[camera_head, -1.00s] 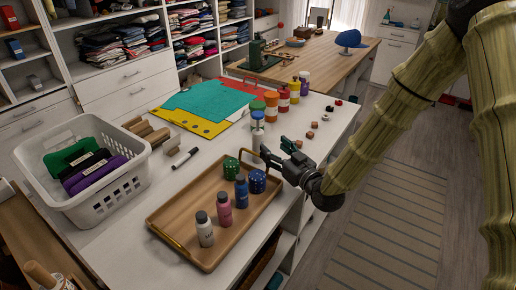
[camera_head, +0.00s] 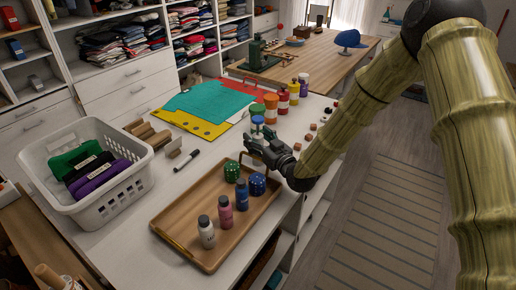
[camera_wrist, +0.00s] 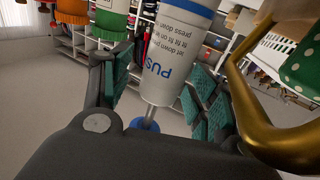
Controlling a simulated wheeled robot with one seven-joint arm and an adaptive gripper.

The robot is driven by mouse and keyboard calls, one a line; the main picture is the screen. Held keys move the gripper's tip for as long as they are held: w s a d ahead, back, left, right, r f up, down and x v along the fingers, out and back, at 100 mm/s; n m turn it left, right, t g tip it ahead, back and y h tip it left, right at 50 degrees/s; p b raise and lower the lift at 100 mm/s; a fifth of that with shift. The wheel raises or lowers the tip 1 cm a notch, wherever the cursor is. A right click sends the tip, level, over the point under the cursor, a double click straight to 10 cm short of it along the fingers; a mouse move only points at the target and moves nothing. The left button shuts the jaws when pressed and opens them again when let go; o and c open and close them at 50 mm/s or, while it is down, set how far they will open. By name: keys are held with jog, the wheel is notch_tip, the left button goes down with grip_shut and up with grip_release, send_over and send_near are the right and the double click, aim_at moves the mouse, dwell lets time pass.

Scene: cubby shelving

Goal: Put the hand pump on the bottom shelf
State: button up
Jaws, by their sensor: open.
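The hand pump, a white cylinder with blue print and blue ends (camera_wrist: 170,70), stands between my gripper's (camera_wrist: 158,98) open, teal-padded fingers in the wrist view. Its thin metal rod and blue end show nearer the palm. In the head view the hand pump's blue top (camera_head: 257,120) shows on the white table, just behind my gripper (camera_head: 257,142), which hides its lower part. I cannot tell whether the fingers touch it. Open shelves (camera_head: 285,244) show under the table's right side; the bottom one is mostly hidden.
A wooden tray (camera_head: 172,222) with small bottles and lidded jars stands close to my gripper; its brass handle (camera_wrist: 238,85) is near the fingers. Coloured bottles (camera_head: 282,100) stand behind the pump. A white basket (camera_head: 112,205) is at left.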

jog(key=c, duration=1.3)
jog(key=shift+r, duration=0.15)
jog(key=shift+r+b, duration=0.6)
jog(key=shift+r, duration=0.35)
jog(key=r+b+v, duration=0.1)
jog(key=v, duration=0.4)
jog(key=w+d+r+b+v, duration=0.1)
jog(key=v, duration=0.4)
jog(key=d+b+v, duration=0.1)
jog(key=b+v, duration=0.1)
jog(key=v, duration=0.3)
jog(key=shift+s+d+r, duration=0.15)
jog(key=shift+d+r, duration=0.1)
jog(key=shift+r, duration=0.15)
